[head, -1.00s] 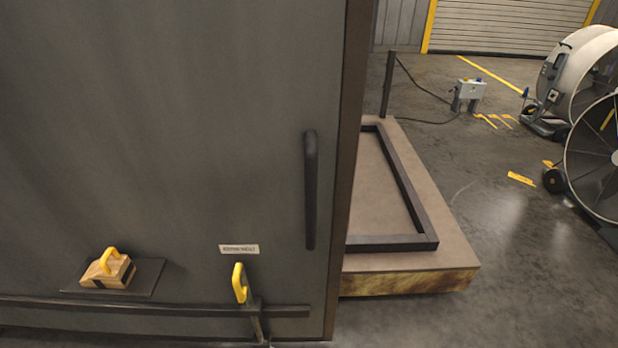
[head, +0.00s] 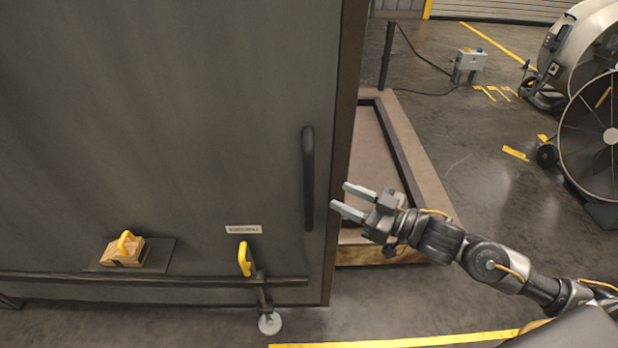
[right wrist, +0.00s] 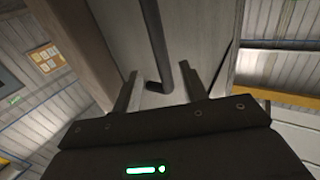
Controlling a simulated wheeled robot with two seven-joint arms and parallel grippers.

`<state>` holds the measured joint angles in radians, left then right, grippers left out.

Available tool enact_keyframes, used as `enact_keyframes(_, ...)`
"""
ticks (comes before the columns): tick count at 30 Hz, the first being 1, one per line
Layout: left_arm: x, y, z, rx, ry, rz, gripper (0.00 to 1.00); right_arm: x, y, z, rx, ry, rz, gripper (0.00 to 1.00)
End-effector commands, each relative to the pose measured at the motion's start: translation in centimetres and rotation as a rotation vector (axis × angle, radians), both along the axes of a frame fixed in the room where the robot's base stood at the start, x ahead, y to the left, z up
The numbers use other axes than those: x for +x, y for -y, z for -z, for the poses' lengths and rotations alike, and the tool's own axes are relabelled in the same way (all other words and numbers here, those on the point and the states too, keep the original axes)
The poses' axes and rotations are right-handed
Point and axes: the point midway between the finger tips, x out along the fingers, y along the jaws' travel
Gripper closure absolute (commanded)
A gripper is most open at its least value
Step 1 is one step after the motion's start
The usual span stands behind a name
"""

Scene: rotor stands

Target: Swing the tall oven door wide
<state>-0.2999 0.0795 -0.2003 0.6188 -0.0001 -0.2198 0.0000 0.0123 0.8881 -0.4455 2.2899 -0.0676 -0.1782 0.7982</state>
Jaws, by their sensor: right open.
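The tall dark grey oven door (head: 160,120) fills the left of the head view and appears closed or nearly so; I cannot tell which. Its long black vertical handle (head: 308,180) is near the door's right edge. The handle also shows in the right wrist view (right wrist: 155,45), rising between and beyond the fingers. My right gripper (head: 352,199) is open and empty, just right of the handle, with its fingers pointing left toward it. In the right wrist view the right gripper (right wrist: 165,92) shows its two fingers spread apart. My left gripper is not in view.
A yellow latch handle (head: 244,259) and a dark horizontal bar (head: 150,281) are low on the door. A wooden block with a yellow grip (head: 124,250) sits on a small shelf. A low platform (head: 440,190) stands behind my right arm. Large fans (head: 590,140) stand far right.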

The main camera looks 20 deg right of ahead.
Motion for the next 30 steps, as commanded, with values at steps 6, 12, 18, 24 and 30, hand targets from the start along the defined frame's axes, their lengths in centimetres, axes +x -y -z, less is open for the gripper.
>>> enact_keyframes(6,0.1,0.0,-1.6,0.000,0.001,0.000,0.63,2.8,-2.5,-0.5,0.004,0.003,0.001,0.57)
enact_keyframes(12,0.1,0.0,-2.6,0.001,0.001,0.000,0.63,5.5,-4.9,-0.4,0.003,0.002,0.000,0.57)
enact_keyframes(18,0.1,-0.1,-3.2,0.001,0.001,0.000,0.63,7.1,-6.4,-0.2,0.000,0.000,0.001,0.57)
enact_keyframes(24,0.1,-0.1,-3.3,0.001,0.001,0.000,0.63,7.6,-6.8,0.0,-0.001,0.001,0.000,0.57)
enact_keyframes(30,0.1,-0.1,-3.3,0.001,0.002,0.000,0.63,7.6,-6.8,0.0,-0.001,0.001,0.000,0.58)
